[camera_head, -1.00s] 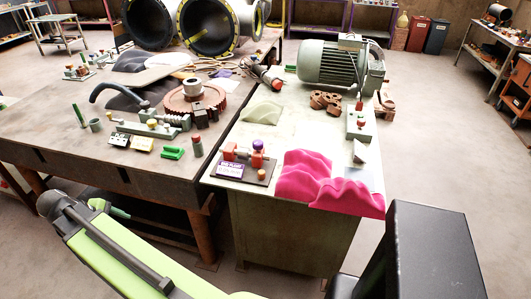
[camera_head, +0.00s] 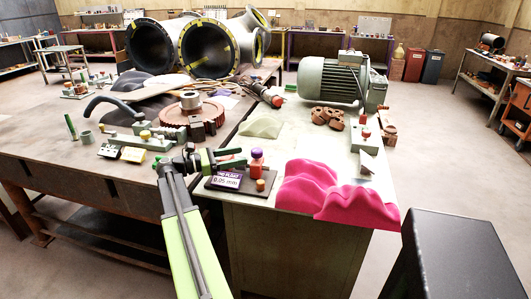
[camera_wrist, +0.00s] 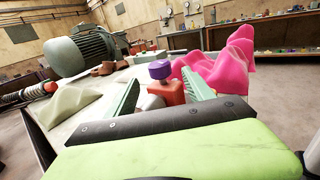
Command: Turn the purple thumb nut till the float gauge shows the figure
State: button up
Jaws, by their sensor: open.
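The purple thumb nut (camera_head: 257,153) sits on top of a red body on a dark plate (camera_head: 215,184) near the front of the pale bench. In the wrist view the purple nut (camera_wrist: 160,70) stands above the red block (camera_wrist: 168,93), between and beyond my finger tips. My gripper (camera_head: 238,158) is open, just left of the nut in the head view; its green fingers also show in the wrist view (camera_wrist: 161,80). I see no contact with the nut. A purple-edged label (camera_head: 228,179) on the plate seems to read 0.05 mm. My gripper hides part of the fixture behind.
An orange knob (camera_head: 261,185) stands at the plate's right front corner. Pink wavy pieces (camera_head: 345,205) lie close on the right. A pale mound (camera_head: 262,124) and a grey-green motor (camera_head: 335,80) are behind. A red gear (camera_head: 188,112) and clamps are to the left.

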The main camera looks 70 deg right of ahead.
aim_at(257, 153)
jog(key=x, duration=1)
jog(key=shift+s+d, duration=0.2)
jog(key=shift+d, duration=0.05)
grip_shut()
jog(key=shift+a+n+t+h, duration=0.1)
jog(key=shift+n+t+h, duration=0.8)
jog(key=shift+h, duration=0.2)
jog(key=shift+w+d+n+t+h, duration=0.15)
jog(key=shift+d+n+t+h, duration=0.05)
jog(key=shift+n+t+h, duration=0.2)
jog(key=shift+w+d+n+t+h, duration=0.15)
jog(key=shift+n+t+h, duration=0.15)
jog(key=shift+t, duration=0.2)
grip_release()
